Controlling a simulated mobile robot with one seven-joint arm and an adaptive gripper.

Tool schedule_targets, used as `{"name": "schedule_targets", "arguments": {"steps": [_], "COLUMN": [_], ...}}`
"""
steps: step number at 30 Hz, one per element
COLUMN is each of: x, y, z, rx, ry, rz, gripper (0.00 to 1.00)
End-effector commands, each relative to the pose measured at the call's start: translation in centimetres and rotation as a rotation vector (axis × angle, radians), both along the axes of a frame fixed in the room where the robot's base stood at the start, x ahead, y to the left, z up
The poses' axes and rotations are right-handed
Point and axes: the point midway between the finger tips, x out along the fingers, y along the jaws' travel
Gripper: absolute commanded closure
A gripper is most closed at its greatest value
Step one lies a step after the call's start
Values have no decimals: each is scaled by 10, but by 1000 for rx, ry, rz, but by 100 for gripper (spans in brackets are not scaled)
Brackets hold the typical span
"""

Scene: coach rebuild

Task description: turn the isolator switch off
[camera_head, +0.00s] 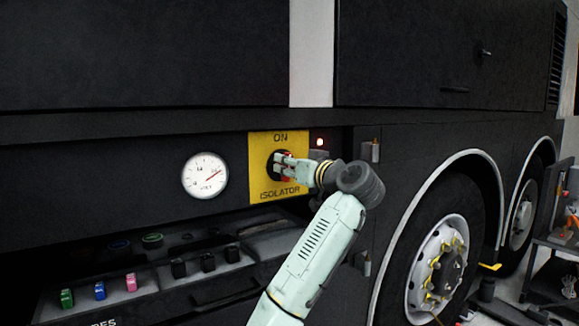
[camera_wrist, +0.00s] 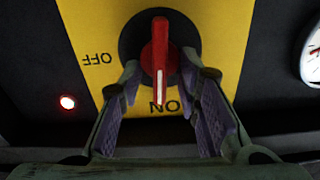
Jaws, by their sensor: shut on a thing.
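The isolator switch has a red handle (camera_wrist: 160,55) with a white stripe, set in a black round base (camera_wrist: 128,42) on a yellow plate (camera_wrist: 225,35). In the wrist view, which is upside down, the stripe points at the word ON, and OFF is at the left. In the head view the yellow plate (camera_head: 263,148) is on the dark coach side, with ON above and ISOLATOR below. My gripper (camera_head: 284,165) is at the switch, its fingers on either side of the handle and shut on it. It hides part of the handle in the head view.
A red lamp (camera_head: 320,142) is lit right of the plate, also in the wrist view (camera_wrist: 68,102). A round gauge (camera_head: 205,175) is to the left. An open bay with coloured connectors (camera_head: 99,290) is below left. A wheel (camera_head: 435,265) is at the right.

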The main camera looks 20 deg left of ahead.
Motion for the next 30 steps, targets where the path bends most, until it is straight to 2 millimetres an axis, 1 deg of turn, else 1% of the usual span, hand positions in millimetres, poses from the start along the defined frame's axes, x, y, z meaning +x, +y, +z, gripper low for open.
{"name": "schedule_targets", "arguments": {"steps": [1,8,30], "x": [1,3,7], "y": [-1,-3,-6], "z": [-3,-2,-4], "rx": [14,132,566], "ry": [23,171,727], "rz": [-3,-3,-1], "gripper": [97,97,97]}}
